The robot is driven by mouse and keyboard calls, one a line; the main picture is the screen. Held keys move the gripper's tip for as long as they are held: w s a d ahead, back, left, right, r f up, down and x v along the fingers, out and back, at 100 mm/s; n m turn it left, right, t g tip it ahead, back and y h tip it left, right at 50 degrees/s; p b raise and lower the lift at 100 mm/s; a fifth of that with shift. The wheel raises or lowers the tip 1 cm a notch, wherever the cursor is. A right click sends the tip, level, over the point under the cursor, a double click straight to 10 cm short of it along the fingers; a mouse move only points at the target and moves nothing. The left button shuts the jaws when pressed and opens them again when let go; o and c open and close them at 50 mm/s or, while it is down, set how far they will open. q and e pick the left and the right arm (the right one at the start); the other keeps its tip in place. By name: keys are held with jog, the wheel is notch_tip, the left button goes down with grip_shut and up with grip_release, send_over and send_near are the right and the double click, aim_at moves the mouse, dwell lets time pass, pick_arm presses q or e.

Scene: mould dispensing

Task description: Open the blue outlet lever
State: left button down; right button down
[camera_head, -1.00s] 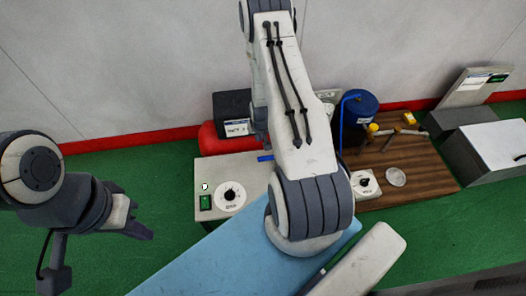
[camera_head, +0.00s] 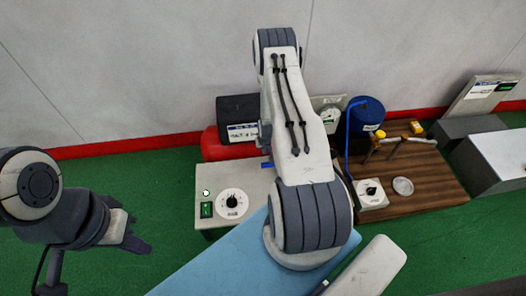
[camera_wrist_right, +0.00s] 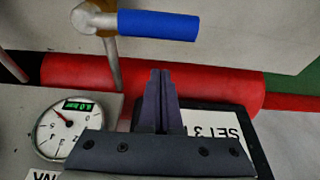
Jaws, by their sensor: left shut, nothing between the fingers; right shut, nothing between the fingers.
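The blue outlet lever (camera_wrist_right: 158,25) is a blue sleeve on a metal fitting near the top of the right wrist view. It lies level across the picture. In the head view a small blue piece (camera_head: 267,165), likely the same lever, shows beside my right arm. My right gripper (camera_wrist_right: 160,75) is shut and empty; in the wrist view its tips are below the blue sleeve, with a visible gap. My arm largely hides this gripper in the head view. My left gripper (camera_head: 140,240) is shut and empty at the left, away from the lever.
A red cylinder (camera_wrist_right: 215,82) and a black labelled box (camera_head: 236,108) lie behind the grey control box (camera_head: 212,180). A round gauge (camera_wrist_right: 62,132) stands close to my right gripper. A wooden board (camera_head: 430,180) with a blue container (camera_head: 366,112) is at the right.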

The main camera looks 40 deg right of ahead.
jog(key=s, duration=0.1)
jog(key=s+a, duration=0.2)
jog(key=shift+s+r, duration=0.1)
jog(key=shift+r, duration=0.15)
